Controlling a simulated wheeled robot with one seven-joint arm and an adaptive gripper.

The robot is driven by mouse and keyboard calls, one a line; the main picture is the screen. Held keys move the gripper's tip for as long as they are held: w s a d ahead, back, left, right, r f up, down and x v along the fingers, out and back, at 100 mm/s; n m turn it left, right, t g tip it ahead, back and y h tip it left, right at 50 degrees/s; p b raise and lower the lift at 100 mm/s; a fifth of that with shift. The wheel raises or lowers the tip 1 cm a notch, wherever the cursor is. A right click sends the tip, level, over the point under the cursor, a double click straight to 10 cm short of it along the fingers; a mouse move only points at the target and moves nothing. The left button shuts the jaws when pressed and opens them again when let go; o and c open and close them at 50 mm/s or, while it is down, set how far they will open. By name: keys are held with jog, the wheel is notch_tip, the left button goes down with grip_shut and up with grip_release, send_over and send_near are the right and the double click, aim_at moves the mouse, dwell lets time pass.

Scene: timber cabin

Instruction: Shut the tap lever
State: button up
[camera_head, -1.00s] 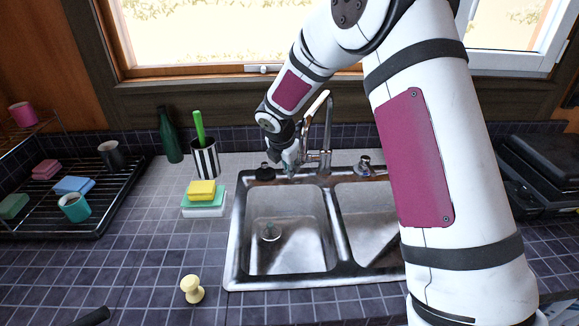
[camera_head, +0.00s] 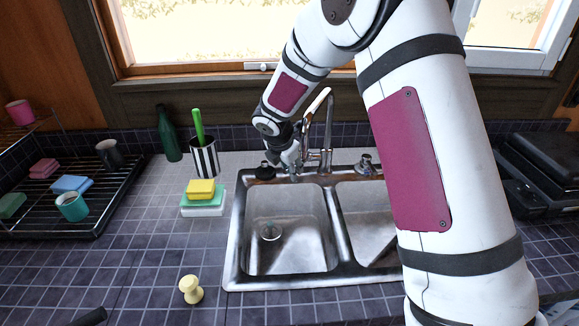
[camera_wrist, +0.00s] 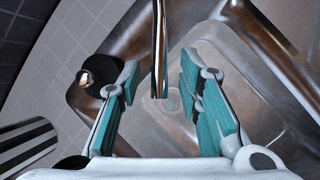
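The chrome tap (camera_head: 328,135) stands at the back edge of the sink, with a pale-tipped curved part (camera_head: 318,101) at its top. I cannot tell clearly which part is the lever. My gripper (camera_head: 293,166) is low at the back left of the sink, just left of the tap's base. In the wrist view my gripper (camera_wrist: 160,98) is open, its teal-padded fingers wide apart. A thin chrome tap part (camera_wrist: 159,45) shows in line with the gap between the fingers. Contact with either finger does not show.
The double sink (camera_head: 237,235) lies below. A dark round knob (camera_head: 265,172) is beside my gripper and a chrome fitting (camera_head: 366,164) is right of the tap. A striped cup (camera_head: 204,158), green bottle (camera_head: 169,135) and sponges (camera_head: 201,189) stand left. The front left counter is mostly clear.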

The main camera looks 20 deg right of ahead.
jog(key=shift+r, duration=0.1)
jog(key=v, duration=1.2)
jog(key=shift+s+a, duration=0.1)
